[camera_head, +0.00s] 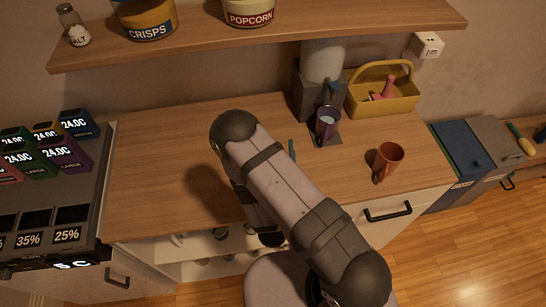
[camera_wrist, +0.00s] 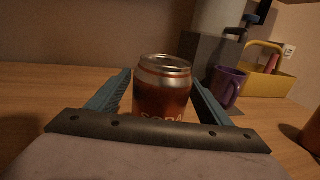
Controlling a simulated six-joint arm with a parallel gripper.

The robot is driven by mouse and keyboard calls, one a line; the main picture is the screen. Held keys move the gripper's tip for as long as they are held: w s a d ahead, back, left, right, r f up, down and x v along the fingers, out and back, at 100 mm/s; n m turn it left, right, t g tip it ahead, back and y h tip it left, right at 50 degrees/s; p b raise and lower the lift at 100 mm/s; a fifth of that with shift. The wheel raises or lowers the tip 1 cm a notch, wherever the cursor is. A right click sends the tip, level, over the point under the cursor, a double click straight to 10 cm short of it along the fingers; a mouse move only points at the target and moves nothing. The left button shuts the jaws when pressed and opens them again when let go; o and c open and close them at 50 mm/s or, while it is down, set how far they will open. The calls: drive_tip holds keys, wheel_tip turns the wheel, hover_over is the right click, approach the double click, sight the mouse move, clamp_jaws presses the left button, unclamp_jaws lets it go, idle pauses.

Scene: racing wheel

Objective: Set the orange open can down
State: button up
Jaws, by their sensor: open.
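The orange can (camera_wrist: 163,100), with a silver top and partly hidden lettering, is upright between the two blue-grey fingers of my gripper (camera_wrist: 161,76) in the wrist view. The fingers are open, one on each side of it. Its base is hidden by my gripper body, so I cannot see its contact with the wooden counter (camera_wrist: 45,75). In the head view my arm hides the can, and only a bit of one finger shows beside the arm over the counter (camera_head: 150,150).
A purple mug (camera_head: 327,124) is at the dispenser (camera_head: 308,95), right of the can. An orange mug (camera_head: 388,162) stands near the counter's front right. A yellow caddy (camera_head: 385,100) is behind it. A shelf (camera_head: 200,40) hangs above. The counter's left part is clear.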

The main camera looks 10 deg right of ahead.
drive_tip(key=shift+w+d, duration=0.1)
drive_tip(key=shift+w, duration=0.3)
drive_tip(key=shift+c, duration=0.3)
drive_tip(key=c, duration=1.1)
drive_tip(key=shift+r, duration=0.2)
drive_tip(key=shift+c, duration=0.2)
wheel_tip(320, 180, up, 10)
drive_tip(key=shift+f, duration=0.25)
